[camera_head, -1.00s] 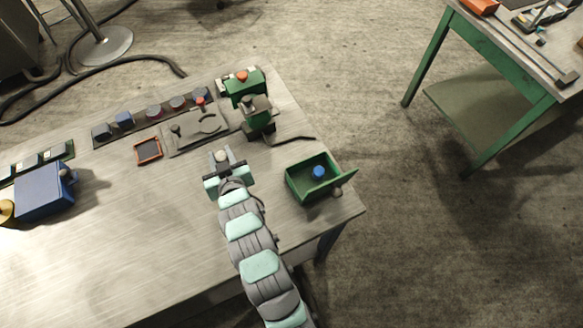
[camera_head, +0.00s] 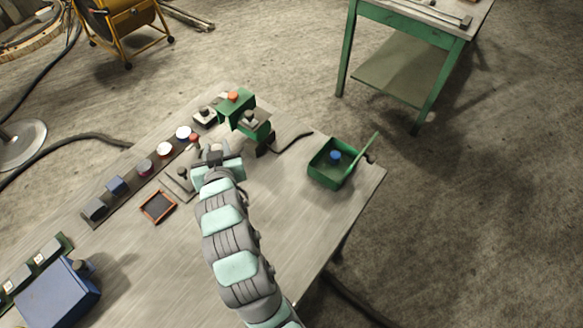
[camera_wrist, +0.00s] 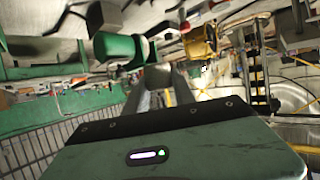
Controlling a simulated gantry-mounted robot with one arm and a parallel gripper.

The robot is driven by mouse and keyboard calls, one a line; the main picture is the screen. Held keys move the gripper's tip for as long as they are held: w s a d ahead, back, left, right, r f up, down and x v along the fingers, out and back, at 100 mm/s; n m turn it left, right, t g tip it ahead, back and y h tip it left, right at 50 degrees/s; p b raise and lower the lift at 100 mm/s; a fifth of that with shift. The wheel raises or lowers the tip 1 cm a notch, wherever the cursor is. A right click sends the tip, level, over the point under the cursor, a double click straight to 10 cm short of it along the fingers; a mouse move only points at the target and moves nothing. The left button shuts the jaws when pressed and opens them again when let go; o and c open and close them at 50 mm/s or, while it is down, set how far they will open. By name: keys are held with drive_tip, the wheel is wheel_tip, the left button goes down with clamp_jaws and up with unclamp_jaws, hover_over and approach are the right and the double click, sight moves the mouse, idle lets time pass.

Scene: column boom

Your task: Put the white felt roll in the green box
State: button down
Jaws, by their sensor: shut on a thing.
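My gripper (camera_head: 214,151) is over the grey tool plate on the bench, left of the green box, with its fingers shut on a small pale thing. It appears to be the white felt roll, mostly hidden between the fingers. In the wrist view my gripper's fingers (camera_wrist: 163,78) reach forward, and the roll is not clear there. The green box (camera_head: 326,178) stands near the bench's right edge. Its lid is open to the right, and a blue-topped item (camera_head: 335,155) lies inside.
A green device with a red knob (camera_head: 233,97) stands just beyond my gripper. A row of small knobs or pots (camera_head: 145,166) and an orange-rimmed tray (camera_head: 158,207) lie to the left. A blue box (camera_head: 58,292) is at lower left. The bench between gripper and box is mostly clear.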

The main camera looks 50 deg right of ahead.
drive_tip(key=s+d+r+m+g+h+b, duration=0.2)
drive_tip(key=s+d+r+m+g+h, duration=0.15)
drive_tip(key=s+d, duration=0.7)
drive_tip(key=s+d+r+m+g+h+b, duration=0.1)
drive_tip(key=s+d+r+m+g+h, duration=0.3)
drive_tip(key=s+d, duration=0.7)
drive_tip(key=shift+w+d+f+m+g+y+b, duration=0.15)
drive_tip(key=shift+f+y+b, duration=0.25)
drive_tip(key=shift+f, duration=3.05)
drive_tip(key=shift+w+f+m+g+y+b, duration=0.1)
drive_tip(key=shift+f+m+g+y+b, duration=0.3)
drive_tip(key=shift+f, duration=3)
drive_tip(key=shift+w+d+f+m+g+y+b, duration=0.15)
drive_tip(key=shift+f+y+b, duration=0.3)
drive_tip(key=shift+f, duration=3)
drive_tip(key=shift+a+r, duration=0.1)
drive_tip(key=shift+f+b, duration=0.4)
drive_tip(key=shift+f, duration=0.05)
drive_tip(key=shift+f+b, duration=0.25)
drive_tip(key=shift+b, duration=0.05)
